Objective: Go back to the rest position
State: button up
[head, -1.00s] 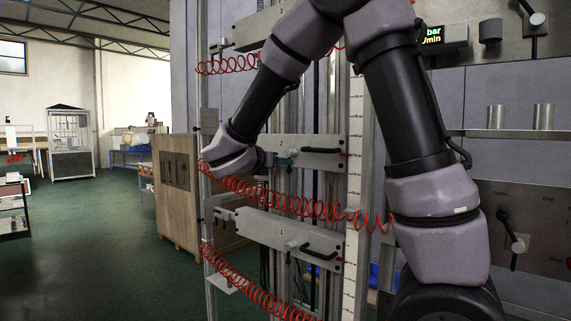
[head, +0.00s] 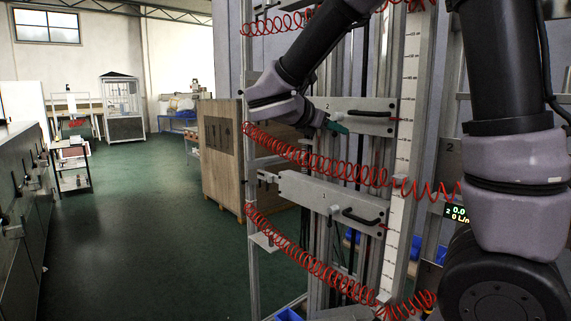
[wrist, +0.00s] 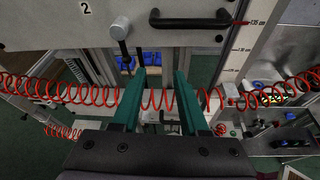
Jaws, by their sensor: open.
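My gripper (head: 338,127) is in front of the tall metal frame, by the grey plate (head: 348,106) with the black handle (head: 365,115). In the wrist view, my gripper (wrist: 160,82) has its two teal fingers apart with nothing held between them. A plate marked 2 (wrist: 75,22) and its black handle (wrist: 191,20) lie beyond the fingertips. A red coiled hose (wrist: 80,93) passes across behind the fingers. Whether the fingers touch the hose cannot be told.
A lower plate (head: 320,195) and several red coiled hoses (head: 300,255) hang on the frame. A wooden crate (head: 222,160) stands left of it. Dark cabinets (head: 25,200) line the left edge. The green floor (head: 140,230) between is open.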

jog(key=s+d+f+m+g+y, duration=0.4)
jog(key=s+d+m+g+y, duration=0.2)
jog(key=s+d+m, duration=0.7)
jog(key=s+a+r+m+t+y, duration=0.3)
jog(key=s+a+r+m+y, duration=0.1)
jog(key=m, duration=1.1)
jog(key=shift+s+a+t+y, duration=0.45)
jog(key=shift+a+y, duration=0.6)
jog(key=shift+y, duration=0.45)
